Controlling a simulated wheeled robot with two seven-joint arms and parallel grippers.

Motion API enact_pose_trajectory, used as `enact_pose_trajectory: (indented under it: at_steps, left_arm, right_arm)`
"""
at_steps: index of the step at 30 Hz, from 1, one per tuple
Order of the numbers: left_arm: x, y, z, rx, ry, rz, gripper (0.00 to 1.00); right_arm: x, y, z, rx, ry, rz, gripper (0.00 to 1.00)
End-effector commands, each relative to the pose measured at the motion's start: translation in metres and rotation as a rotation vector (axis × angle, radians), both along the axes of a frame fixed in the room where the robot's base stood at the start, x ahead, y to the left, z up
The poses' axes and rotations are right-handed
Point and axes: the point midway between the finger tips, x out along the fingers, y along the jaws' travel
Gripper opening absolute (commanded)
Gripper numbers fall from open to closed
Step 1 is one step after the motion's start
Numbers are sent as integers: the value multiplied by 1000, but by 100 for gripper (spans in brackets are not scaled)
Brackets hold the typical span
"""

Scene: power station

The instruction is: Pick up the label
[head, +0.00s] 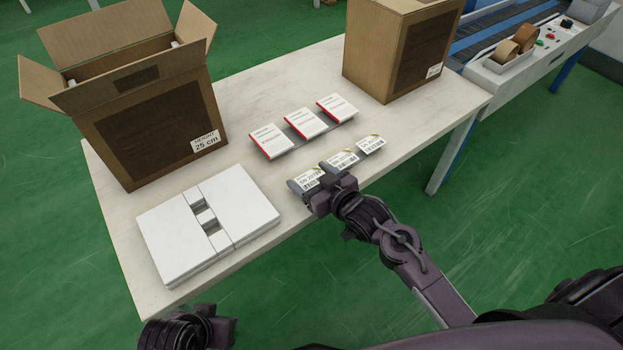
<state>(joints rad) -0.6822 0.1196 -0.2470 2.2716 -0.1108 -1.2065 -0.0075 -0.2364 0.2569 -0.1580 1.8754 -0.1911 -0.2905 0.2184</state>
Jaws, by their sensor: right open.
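Three small white labels with black print and a barcode lie in a slanted row near the table's front edge: a left label (307,175), a middle label (345,159) and a right label (371,144). My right gripper (313,180) is open at the left label, with its fingers over the label's near side. The gripper hides part of that label, and I cannot tell whether the fingers touch it. My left gripper (222,330) is low at the bottom left, off the table's front edge; its jaws are not clear.
The white table (245,100) holds an open cardboard box (150,125) at left, a second box (400,50) at the back right, several white flat panels (175,235), and three red-edged booklets (304,122). A conveyor (510,20) stands beyond.

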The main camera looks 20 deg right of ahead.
Motion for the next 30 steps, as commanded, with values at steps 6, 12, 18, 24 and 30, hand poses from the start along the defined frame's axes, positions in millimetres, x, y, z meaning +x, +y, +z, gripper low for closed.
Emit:
enact_pose_trajectory:
  at_steps: [6, 12, 18, 24, 30]
  left_arm:
    - [0, 0, 0, 0, 0, -1, 36]
    - [0, 0, 0, 0, 0, 0, 36]
    - [0, 0, 0, 0, 0, 0, 36]
    - [0, 0, 2, 1, 3, 0, 36]
    - [-5, 5, 5, 18, 38, 8, 36]
  right_arm:
    - [0, 0, 0, 0, 1, 0, 71]
    - [0, 0, 0, 0, 1, 0, 44]
    - [0, 0, 0, 0, 1, 0, 42]
    - [0, 0, 4, 0, 0, 0, 42]
    - [0, 0, 27, 0, -2, 0, 42]
